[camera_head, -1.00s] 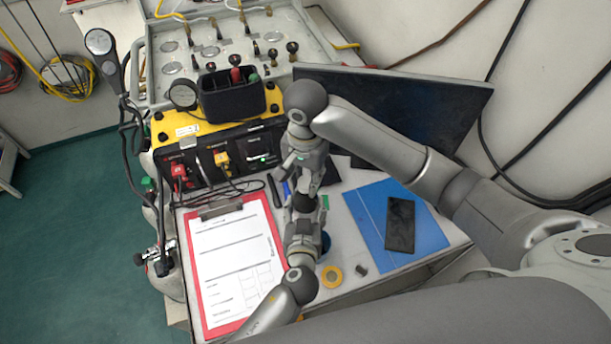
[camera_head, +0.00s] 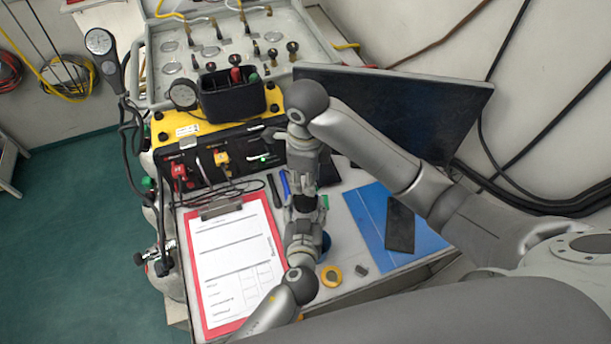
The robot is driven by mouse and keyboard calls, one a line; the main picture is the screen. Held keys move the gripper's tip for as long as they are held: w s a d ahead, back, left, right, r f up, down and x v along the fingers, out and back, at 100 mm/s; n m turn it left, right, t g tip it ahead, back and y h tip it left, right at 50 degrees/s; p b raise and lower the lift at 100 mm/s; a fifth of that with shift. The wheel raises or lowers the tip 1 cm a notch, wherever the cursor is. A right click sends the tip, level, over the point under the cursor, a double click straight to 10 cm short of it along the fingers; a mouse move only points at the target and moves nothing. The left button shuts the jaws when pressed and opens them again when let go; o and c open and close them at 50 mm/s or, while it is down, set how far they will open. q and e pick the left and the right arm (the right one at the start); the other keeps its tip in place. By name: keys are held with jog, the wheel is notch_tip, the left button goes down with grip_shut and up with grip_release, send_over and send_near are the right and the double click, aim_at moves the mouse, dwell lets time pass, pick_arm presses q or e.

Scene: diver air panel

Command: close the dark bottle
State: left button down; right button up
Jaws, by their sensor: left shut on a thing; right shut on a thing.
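The dark bottle (camera_head: 304,203) is mostly hidden between my two grippers; only a small black part shows. My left gripper (camera_head: 305,212), its arm coming up from the bottom, is shut on it above the white table top. My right gripper (camera_head: 304,188) points down from the far side, directly against the bottle's upper end. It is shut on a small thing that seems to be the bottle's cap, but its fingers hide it. Whether the cap sits on the bottle's mouth cannot be told.
A red clipboard (camera_head: 192,262) lies left of the grippers. A blue folder (camera_head: 366,212) with a black phone (camera_head: 400,226) lies right. A yellow roll (camera_head: 331,276) and a small grey piece (camera_head: 361,270) lie in front. The yellow-black air panel (camera_head: 222,135) stands behind.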

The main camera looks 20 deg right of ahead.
jog(key=shift+w, duration=0.1)
jog(key=o, duration=0.6)
